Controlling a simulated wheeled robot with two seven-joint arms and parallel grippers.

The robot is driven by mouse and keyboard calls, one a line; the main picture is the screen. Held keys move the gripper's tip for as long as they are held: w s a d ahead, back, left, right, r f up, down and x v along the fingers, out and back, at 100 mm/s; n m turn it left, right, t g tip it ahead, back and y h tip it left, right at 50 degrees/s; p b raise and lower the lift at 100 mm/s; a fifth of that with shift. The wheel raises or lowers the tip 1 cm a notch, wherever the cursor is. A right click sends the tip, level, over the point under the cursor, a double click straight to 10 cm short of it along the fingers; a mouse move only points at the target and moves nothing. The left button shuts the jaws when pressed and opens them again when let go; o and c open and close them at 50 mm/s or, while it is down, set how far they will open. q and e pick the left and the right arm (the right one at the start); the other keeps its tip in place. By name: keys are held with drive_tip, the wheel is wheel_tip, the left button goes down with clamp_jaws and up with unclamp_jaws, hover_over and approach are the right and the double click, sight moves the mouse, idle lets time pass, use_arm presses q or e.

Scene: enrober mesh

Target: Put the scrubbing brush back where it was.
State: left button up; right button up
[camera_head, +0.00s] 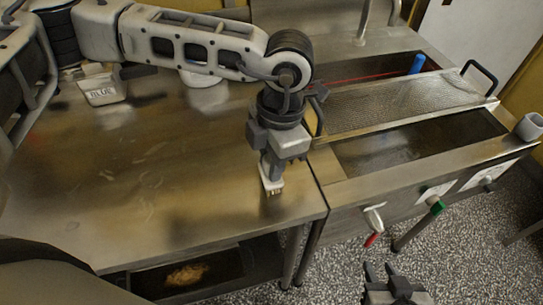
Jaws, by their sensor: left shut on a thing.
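My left gripper (276,158) points down over the front right part of the steel table (150,185). It is shut on the scrubbing brush (271,184), a small pale block with short bristles at its lower end. The brush is upright, with its lower end at or just above the table top; I cannot tell whether it touches. The gripper hides its upper part. My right gripper (380,270) is at the bottom of the view, over the speckled floor, with its two fingers apart and nothing between them.
A mesh panel (400,98) with a handle lies over the trough unit at right. A blue cylinder (417,63) is behind it; a grey cup (529,126) is at far right. A tub marked BLUE (102,91) stands back left. The table's middle is clear.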

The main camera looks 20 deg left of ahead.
use_arm(q)
drive_tip(key=shift+f, duration=0.1)
drive_tip(key=o, duration=1)
drive_tip(key=shift+c, duration=0.2)
drive_tip(key=shift+r, duration=0.3)
wheel_tip(320, 180, up, 12)
drive_tip(key=w+d+b, duration=0.1)
drive_tip(key=shift+f, duration=0.15)
